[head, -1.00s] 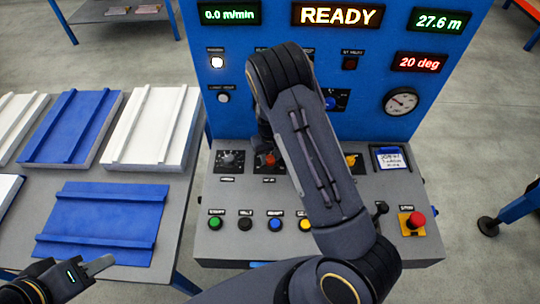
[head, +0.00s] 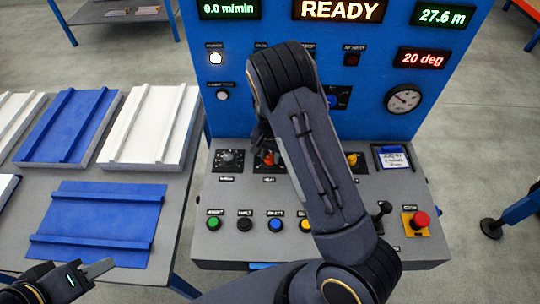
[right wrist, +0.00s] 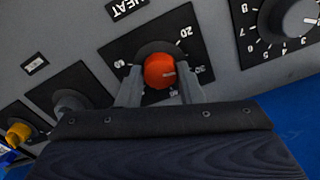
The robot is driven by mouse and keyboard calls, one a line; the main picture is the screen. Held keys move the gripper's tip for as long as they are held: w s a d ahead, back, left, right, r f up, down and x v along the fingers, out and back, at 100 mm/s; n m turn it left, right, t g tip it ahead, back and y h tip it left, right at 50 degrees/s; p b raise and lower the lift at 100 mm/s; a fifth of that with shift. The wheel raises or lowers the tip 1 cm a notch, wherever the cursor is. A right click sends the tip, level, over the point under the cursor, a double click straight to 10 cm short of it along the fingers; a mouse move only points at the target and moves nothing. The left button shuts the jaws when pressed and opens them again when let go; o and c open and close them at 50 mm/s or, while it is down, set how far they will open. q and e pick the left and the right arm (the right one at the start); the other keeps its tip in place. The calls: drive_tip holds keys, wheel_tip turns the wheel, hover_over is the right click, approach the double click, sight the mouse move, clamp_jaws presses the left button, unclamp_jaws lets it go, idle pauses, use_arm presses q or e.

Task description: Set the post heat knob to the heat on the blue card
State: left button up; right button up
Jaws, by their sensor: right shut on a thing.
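In the right wrist view the knob (right wrist: 160,71) sits on a black scale plate marked "HEAT", with 20 and 30 readable. My right gripper (right wrist: 160,90) is shut on this knob, one finger on each side. The knob's pointer mark is at its right side in that view. A blue-framed card (head: 394,159) with a white sheet is at the desk's right; its writing is too small to read. My left gripper (head: 106,267) is low at the left, away from the desk; its opening is unclear.
Coloured buttons, a black lever (head: 381,211) and a red stop button (head: 420,219) are in front. The display (head: 340,10) reads READY. A table with blue and white panels stands left.

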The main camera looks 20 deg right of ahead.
sight(270, 157)
drive_tip(key=shift+m, duration=1.6)
drive_tip(key=o, duration=1)
wheel_tip(270, 157, up, 7)
drive_tip(key=shift+f+b, duration=0.1)
drive_tip(key=shift+b, duration=0.3)
drive_tip(key=shift+r, duration=0.55)
